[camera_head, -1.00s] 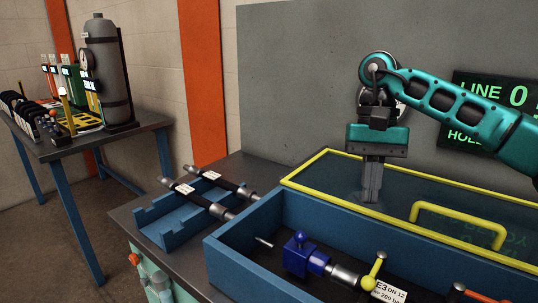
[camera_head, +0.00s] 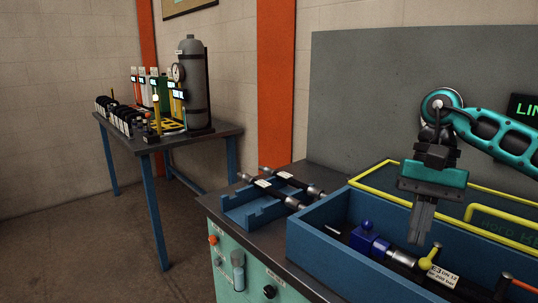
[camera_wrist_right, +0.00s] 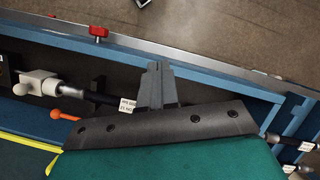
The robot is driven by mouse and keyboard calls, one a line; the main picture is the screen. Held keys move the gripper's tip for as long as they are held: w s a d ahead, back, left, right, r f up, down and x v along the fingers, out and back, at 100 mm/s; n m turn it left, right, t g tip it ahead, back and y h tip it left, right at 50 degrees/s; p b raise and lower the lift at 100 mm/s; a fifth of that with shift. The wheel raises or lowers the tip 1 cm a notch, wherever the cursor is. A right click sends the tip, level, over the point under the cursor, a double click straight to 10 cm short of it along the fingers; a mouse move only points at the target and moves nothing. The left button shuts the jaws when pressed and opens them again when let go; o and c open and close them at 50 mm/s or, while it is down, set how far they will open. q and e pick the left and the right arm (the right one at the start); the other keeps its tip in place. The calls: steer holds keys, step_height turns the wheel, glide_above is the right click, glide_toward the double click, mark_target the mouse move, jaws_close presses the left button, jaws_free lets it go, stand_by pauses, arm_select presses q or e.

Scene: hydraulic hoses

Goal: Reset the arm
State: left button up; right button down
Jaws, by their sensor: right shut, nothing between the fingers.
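My right arm reaches in from the right in the head view. Its gripper (camera_head: 420,226) points down above the blue test box (camera_head: 316,226), with both fingers together and nothing between them. In the right wrist view the closed fingers (camera_wrist_right: 156,88) show over the box and a dark labelled hose (camera_wrist_right: 98,97). My left gripper is not in view.
A blue cradle (camera_head: 249,211) holding two dark hoses stands left of the box on the bench. A yellow-framed clear cover (camera_head: 386,184) lies behind the box. A separate table (camera_head: 220,133) at the left bears a grey cylinder (camera_head: 193,90). Floor between the tables is clear.

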steer(key=s+a+f+m+t+y, duration=0.2)
steer(key=a+f+m+y, duration=0.1)
steer(key=a+m+y, duration=0.8)
steer(key=s+a+f+m+t+y, duration=0.25)
steer(key=a+m+y, duration=0.65)
steer(key=a, duration=0.5)
steer(key=w+d+f+m+t+h, duration=0.1)
steer(key=d+f+m+t+h, duration=0.55)
steer(key=m, duration=0.95)
steer(key=w+d+f+m+t+h, duration=0.25)
steer(key=f+m+t+h, duration=0.55)
steer(key=m, duration=0.7)
steer(key=s+d+f+m+g+h, duration=0.2)
steer(key=s+d+f+m, duration=0.3)
steer(key=s+f+m, duration=0.2)
steer(key=s+d+f+m+g+h, duration=0.3)
steer(key=s+d+f+m, duration=0.2)
steer(key=f, duration=0.4)
steer(key=shift+s+m+h, duration=0.35)
steer(key=shift+s+m, duration=0.55)
steer(key=shift+s, duration=0.15)
